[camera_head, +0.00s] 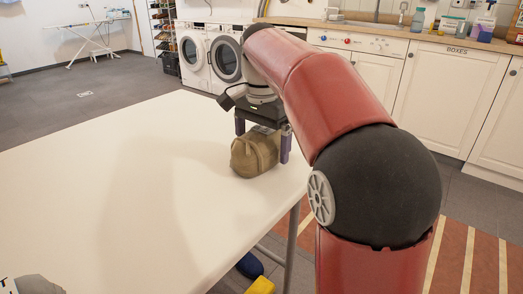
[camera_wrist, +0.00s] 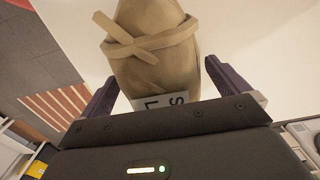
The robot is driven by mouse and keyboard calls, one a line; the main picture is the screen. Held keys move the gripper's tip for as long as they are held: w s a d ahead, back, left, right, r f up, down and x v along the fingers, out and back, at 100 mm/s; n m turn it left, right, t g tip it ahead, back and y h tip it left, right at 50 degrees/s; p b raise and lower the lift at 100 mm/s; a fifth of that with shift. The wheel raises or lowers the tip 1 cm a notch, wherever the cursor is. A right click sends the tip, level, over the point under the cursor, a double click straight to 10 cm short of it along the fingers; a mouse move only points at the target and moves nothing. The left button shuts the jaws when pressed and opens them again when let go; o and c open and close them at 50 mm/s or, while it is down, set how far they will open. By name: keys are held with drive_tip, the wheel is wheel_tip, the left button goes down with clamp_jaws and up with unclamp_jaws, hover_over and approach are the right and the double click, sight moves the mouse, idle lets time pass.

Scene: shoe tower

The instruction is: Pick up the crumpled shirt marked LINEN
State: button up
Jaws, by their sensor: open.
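My gripper (camera_head: 262,145) is open near the table's right edge, pointing down, with its dark purple fingers on either side of a tan cloth bundle (camera_head: 252,158). In the wrist view the bundle (camera_wrist: 150,68) is tied with a strap and lies between and beyond the fingers (camera_wrist: 160,75), with gaps beside it. A pale label on it shows only parts of letters, like an L and an S; my gripper body hides the rest. No readable LINEN mark shows. A grey, rumpled-looking thing (camera_head: 38,284) at the lower left is cut off by the frame; I cannot tell if it is a shirt.
The white table (camera_head: 110,190) is mostly bare left of the bundle. A partly cut-off label (camera_head: 6,286) lies by the grey thing. A blue item (camera_head: 250,265) and a yellow item (camera_head: 262,285) are below the table's right edge. White cabinets (camera_head: 425,105) and washers (camera_head: 225,58) stand behind.

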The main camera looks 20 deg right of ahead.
drive_tip(key=shift+c, duration=0.3)
drive_tip(key=c, duration=1)
drive_tip(key=shift+c, duration=0.2)
